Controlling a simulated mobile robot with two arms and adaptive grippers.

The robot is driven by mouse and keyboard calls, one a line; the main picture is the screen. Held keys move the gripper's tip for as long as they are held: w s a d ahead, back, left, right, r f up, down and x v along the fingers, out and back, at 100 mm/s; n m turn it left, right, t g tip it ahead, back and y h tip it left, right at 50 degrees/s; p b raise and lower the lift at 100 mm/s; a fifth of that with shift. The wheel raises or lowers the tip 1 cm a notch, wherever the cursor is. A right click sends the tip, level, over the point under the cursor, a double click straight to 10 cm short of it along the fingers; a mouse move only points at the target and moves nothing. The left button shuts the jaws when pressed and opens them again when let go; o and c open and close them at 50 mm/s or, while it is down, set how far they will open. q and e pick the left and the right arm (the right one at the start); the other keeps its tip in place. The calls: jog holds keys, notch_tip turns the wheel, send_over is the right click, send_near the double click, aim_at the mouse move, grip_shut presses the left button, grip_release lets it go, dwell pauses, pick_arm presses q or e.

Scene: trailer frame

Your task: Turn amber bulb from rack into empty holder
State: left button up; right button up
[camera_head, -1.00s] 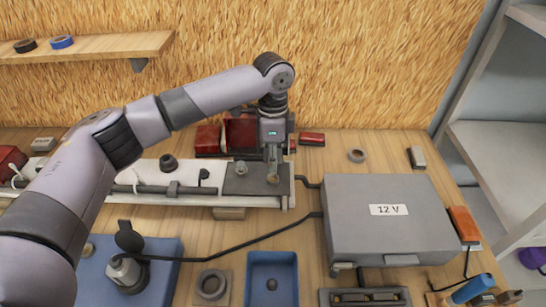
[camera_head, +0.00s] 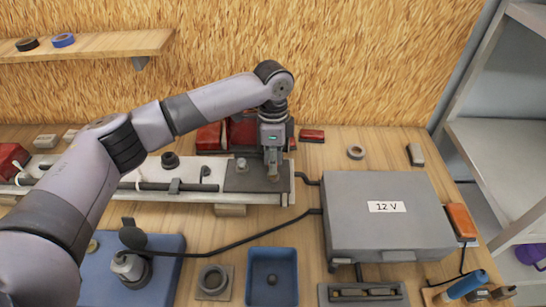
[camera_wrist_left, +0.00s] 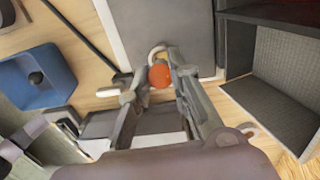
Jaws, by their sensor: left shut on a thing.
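My left gripper (camera_head: 272,164) points down over the dark grey plate (camera_head: 240,182) at the right end of the white frame rail. In the left wrist view its fingers (camera_wrist_left: 158,72) are shut on the round orange amber bulb (camera_wrist_left: 160,76). The fingers mostly hide the bulb in the head view. A holder under the fingertips is largely hidden, and I cannot tell how deep the bulb sits in it. A small grey fitting (camera_head: 241,164) stands on the same plate to the left. My right gripper is not in view.
A grey 12 V box (camera_head: 388,225) stands to the right, with a black cable running left. In front are a blue tray (camera_head: 288,255) holding a small dark ball, and a slotted grey rack (camera_head: 398,301). Red lamp housings (camera_head: 208,137) lie behind the rail.

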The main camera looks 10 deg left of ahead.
pick_arm(q)
jog(key=shift+f, duration=0.2)
jog(key=shift+f, duration=0.4)
jog(key=shift+f+p, duration=0.35)
jog(key=shift+f, duration=0.1)
dwell(0.5)
jog(key=shift+r, duration=0.1)
jog(key=shift+m+p, duration=0.7)
jog(key=shift+m, duration=1)
